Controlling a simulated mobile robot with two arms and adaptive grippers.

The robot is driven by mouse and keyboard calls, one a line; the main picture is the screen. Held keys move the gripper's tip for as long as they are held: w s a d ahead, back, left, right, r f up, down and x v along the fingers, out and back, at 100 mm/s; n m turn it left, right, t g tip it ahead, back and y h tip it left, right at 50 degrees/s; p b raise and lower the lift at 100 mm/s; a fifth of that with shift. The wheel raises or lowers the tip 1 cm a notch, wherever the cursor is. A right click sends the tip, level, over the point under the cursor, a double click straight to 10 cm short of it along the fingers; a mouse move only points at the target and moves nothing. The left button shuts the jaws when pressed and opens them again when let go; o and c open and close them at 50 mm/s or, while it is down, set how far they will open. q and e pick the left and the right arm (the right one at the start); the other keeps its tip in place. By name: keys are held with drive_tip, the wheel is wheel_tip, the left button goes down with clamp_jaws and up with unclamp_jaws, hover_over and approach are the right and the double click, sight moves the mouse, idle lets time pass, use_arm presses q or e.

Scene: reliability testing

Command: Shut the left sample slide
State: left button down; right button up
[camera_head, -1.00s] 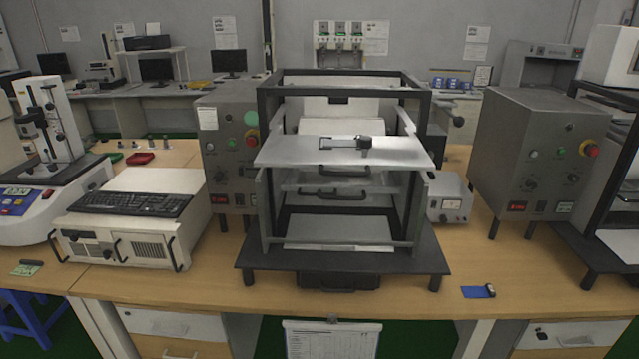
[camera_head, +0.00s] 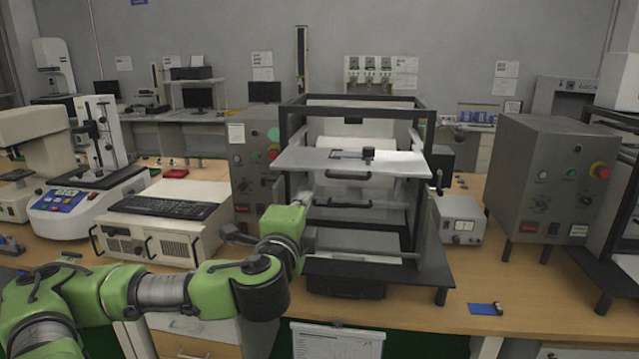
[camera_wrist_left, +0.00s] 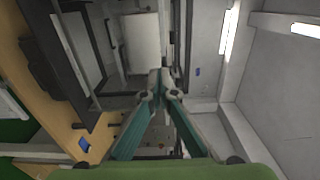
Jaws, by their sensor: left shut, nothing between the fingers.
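The left sample slide (camera_head: 400,166) is the pale flat tray at the top of the dark-framed rack in the middle. It sticks out forward past the frame, with a dark handle (camera_head: 348,175) under its front edge and a small dark clamp on top. My left gripper (camera_head: 306,192) is partly hidden behind its green wrist, at the rack's left front, below the tray and seemingly apart from it. In the left wrist view, its teal fingers (camera_wrist_left: 160,80) meet at the tips with nothing between them. My right gripper is not in view.
A lower shelf with a dark handle (camera_head: 343,204) sits inside the rack. A keyboard (camera_head: 165,207) on a white box unit stands left, a grey control box (camera_head: 550,180) right. A small meter box (camera_head: 458,220) stands beside the rack. The table front right is mostly clear.

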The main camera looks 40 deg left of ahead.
use_arm(q)
drive_tip(key=p+x, duration=0.5)
drive_tip(key=x, duration=0.9)
drive_tip(key=shift+p, duration=0.3)
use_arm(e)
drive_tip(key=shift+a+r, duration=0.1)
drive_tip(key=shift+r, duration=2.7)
use_arm(q)
drive_tip(key=shift+w+r, duration=0.1)
drive_tip(key=shift+w, duration=0.05)
